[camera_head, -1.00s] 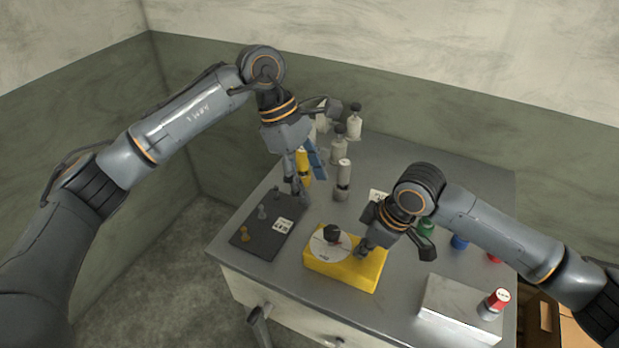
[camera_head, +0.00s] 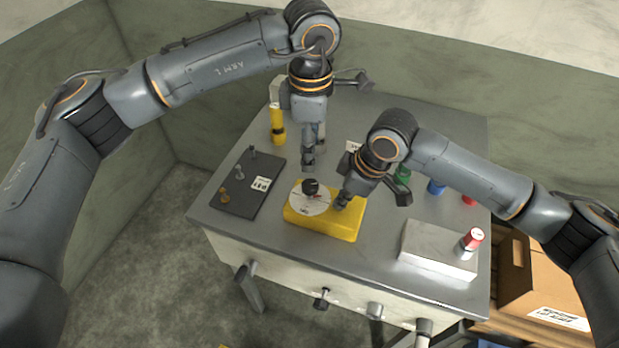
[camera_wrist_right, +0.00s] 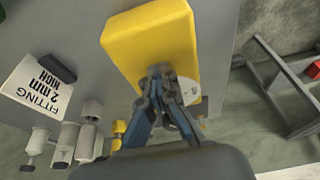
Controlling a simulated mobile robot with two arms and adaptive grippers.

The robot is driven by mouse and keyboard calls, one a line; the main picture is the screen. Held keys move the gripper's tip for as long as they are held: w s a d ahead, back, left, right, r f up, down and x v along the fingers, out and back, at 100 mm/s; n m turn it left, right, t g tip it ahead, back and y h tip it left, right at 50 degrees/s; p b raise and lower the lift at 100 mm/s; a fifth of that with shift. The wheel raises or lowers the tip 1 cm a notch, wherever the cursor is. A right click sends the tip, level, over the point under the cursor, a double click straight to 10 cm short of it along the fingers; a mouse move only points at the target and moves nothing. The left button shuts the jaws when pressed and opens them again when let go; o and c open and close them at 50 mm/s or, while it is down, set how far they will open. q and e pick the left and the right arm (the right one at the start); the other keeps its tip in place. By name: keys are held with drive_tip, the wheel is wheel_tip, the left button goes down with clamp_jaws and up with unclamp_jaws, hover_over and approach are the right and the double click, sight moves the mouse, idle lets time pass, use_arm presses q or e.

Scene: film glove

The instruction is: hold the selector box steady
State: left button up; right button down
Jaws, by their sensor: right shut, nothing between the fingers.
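The selector box (camera_head: 330,226) is a yellow block on the grey table, with a white dial (camera_head: 305,205) and a black knob (camera_head: 310,187) on its left part. In the right wrist view the yellow box (camera_wrist_right: 152,40) lies beyond the fingers and the dial (camera_wrist_right: 187,90) is partly hidden. My right gripper (camera_head: 341,204) is shut and empty, its tips at the box's top beside the dial; firm contact cannot be told. It also shows in the right wrist view (camera_wrist_right: 160,75). My left gripper (camera_head: 308,164) points down just behind the knob; its finger gap is unclear.
A dark mat (camera_head: 232,203) with small pegs lies left of the box. A yellow bottle (camera_head: 277,128) stands behind. A pale block (camera_head: 432,252) with a red-capped piece (camera_head: 471,241) is at the right. Green (camera_head: 403,174) and blue (camera_head: 436,187) items stand behind my right arm.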

sight(310, 185)
use_arm(q)
wheel_tip(310, 185, down, 10)
drive_tip(key=shift+f, duration=0.15)
use_arm(e)
drive_tip(key=shift+s+d+f, duration=0.15)
drive_tip(key=shift+f, duration=0.2)
use_arm(q)
drive_tip(key=c, duration=1.2)
drive_tip(key=shift+o, duration=0.2)
